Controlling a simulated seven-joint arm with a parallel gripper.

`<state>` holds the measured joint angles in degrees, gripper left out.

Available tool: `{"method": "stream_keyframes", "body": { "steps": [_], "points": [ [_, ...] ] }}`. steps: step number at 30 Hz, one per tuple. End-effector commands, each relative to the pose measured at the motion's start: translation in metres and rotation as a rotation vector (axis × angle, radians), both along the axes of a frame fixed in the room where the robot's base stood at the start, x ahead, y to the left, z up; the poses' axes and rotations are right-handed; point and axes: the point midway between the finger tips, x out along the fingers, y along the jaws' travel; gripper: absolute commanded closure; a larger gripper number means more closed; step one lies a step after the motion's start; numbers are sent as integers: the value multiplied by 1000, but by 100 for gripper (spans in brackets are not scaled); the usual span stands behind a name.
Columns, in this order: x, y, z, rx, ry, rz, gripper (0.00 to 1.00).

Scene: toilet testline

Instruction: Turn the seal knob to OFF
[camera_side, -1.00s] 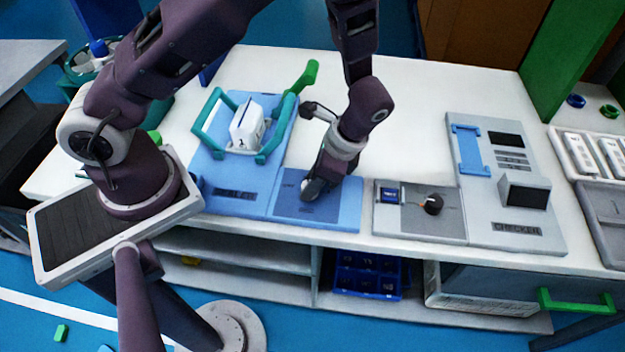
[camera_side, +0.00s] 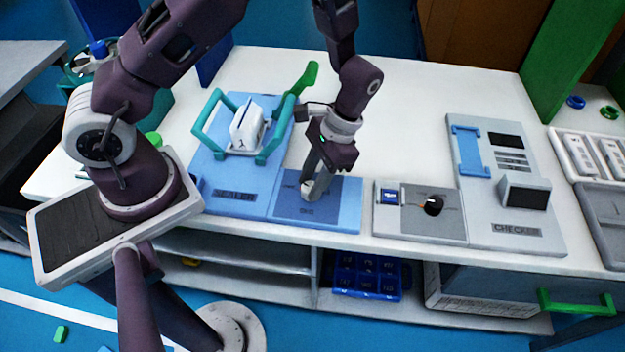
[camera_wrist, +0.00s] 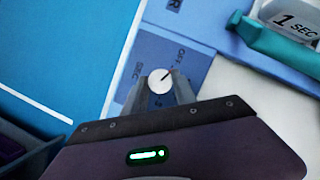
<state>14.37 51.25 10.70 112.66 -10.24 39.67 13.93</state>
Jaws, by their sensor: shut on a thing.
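The seal knob (camera_wrist: 157,81) is a small white dial with a dark pointer line. In the wrist view the line points up and right, towards the OFF label (camera_wrist: 180,56); whether it lines up exactly is hard to tell. The SEC label (camera_wrist: 139,69) is at the knob's upper left. My gripper (camera_wrist: 158,88) is shut on the knob, one finger on each side. In the side view my gripper (camera_side: 307,190) stands at the blue sealer's control panel (camera_side: 340,208), its fingers partly hiding the knob.
The sealer (camera_side: 207,180) has teal arms and a green handle (camera_side: 303,78); a white block marked 1 SEC (camera_side: 246,124) sits on it. The grey checker (camera_side: 500,210) with a black knob (camera_side: 433,205) stands to the right. White table is clear behind my gripper.

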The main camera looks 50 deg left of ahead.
Motion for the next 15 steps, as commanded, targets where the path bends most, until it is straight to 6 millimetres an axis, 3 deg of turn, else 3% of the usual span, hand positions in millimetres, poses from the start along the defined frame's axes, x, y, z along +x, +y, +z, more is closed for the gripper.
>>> {"method": "stream_keyframes", "body": {
  "steps": [15],
  "points": [
    [1, 2, 0, 0, -2, 194, 100]
  ]
}}
